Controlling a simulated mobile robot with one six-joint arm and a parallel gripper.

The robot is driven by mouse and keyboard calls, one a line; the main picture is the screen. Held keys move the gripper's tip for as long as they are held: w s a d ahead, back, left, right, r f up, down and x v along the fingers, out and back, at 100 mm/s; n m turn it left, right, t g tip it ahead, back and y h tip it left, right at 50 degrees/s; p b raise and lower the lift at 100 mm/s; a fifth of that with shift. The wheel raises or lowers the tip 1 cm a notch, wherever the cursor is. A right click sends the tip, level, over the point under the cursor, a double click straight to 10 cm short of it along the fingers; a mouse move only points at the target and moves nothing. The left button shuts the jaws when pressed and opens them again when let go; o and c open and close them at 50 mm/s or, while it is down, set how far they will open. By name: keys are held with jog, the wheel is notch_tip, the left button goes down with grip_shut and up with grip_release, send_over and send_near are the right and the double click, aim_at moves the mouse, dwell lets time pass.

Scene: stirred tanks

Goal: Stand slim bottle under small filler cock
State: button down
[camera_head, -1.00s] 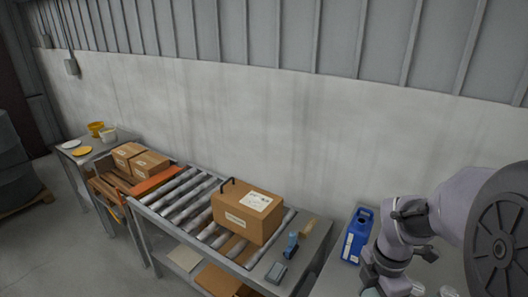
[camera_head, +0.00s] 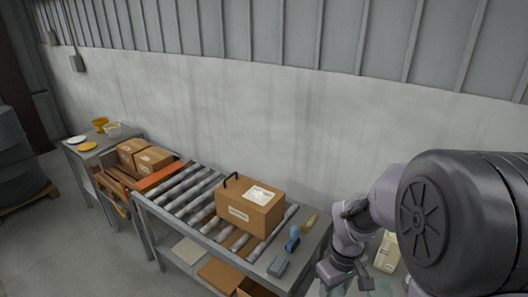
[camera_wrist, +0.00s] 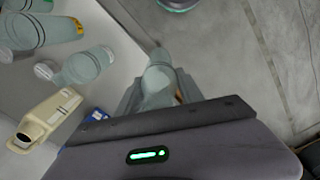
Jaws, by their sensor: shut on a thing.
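My gripper (camera_wrist: 157,95) is shut on a grey-green translucent bottle, the slim bottle (camera_wrist: 158,78), in the wrist view. One jaw stands on each side of it. It is held near the edge of the pale worktop (camera_wrist: 118,32), with the floor beyond on the right. I cannot tell from this angle whether its base touches anything. The small filler cock is not visible in either view.
A blue item (camera_wrist: 97,116) is partly hidden. In the head view, a roller conveyor (camera_head: 185,207) carries a cardboard box (camera_head: 250,206).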

jog(key=a+f+m+b, duration=0.1)
jog(key=f+m+b, duration=0.1)
jog(key=f+b, duration=0.4)
jog(key=w+a+f+m+b, duration=0.1)
jog(key=a+f+m+b, duration=0.1)
jog(key=f+b, duration=0.3)
notch_tip(320, 180, down, 2)
jog(key=shift+f+m+b, duration=0.2)
jog(key=shift+m+b, duration=0.2)
jog(key=shift+m, duration=0.4)
